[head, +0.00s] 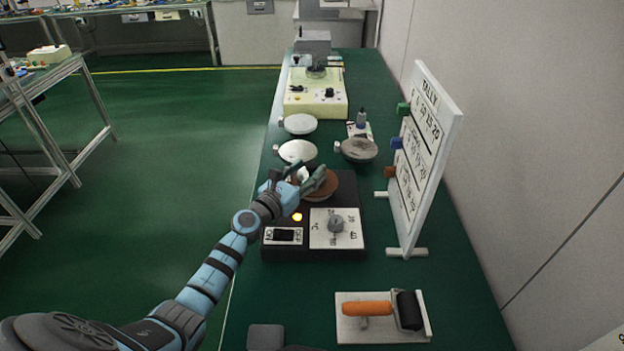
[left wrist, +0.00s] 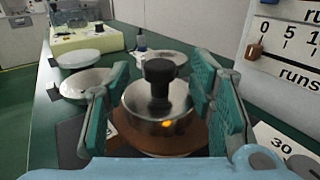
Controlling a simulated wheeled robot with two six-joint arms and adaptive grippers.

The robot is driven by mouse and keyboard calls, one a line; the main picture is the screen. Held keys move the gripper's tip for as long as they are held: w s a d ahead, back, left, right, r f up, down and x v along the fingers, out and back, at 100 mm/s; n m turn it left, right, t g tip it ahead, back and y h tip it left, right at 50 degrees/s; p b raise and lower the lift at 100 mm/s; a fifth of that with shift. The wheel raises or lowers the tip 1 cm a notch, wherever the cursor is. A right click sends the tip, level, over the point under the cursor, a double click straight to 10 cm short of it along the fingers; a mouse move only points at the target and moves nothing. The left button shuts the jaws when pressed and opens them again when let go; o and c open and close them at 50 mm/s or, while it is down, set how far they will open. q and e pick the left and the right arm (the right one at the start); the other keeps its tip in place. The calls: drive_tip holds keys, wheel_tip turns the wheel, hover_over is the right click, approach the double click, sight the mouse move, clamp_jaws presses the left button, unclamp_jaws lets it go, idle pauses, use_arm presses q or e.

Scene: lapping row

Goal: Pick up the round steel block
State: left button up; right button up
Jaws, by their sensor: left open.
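The round steel block (left wrist: 182,106) with a black knob on top stands upright on a round brown plate (left wrist: 165,143) in the left wrist view. My left gripper (head: 304,178) is open, its green-padded fingers on either side of the block, which shows between them with a gap at the left. I cannot tell whether the right finger touches it. In the head view the gripper largely hides the block, and the brown plate (head: 325,188) shows on the black hot-plate unit (head: 345,250). My right gripper is not in view.
Pale round plates (head: 298,151) and a grey round plate (head: 359,149) lie beyond the unit. A white tally board (head: 425,160) stands to the right. A roller with an orange handle (head: 367,308) lies on a pale plate in front. Green bench (head: 440,270) is clear between.

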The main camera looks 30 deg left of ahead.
use_arm(q)
drive_tip(key=shift+w+d, duration=0.2)
drive_tip(key=shift+w, duration=0.95)
drive_tip(key=shift+s, duration=0.1)
clamp_jaws()
drive_tip(key=shift+r, duration=0.15)
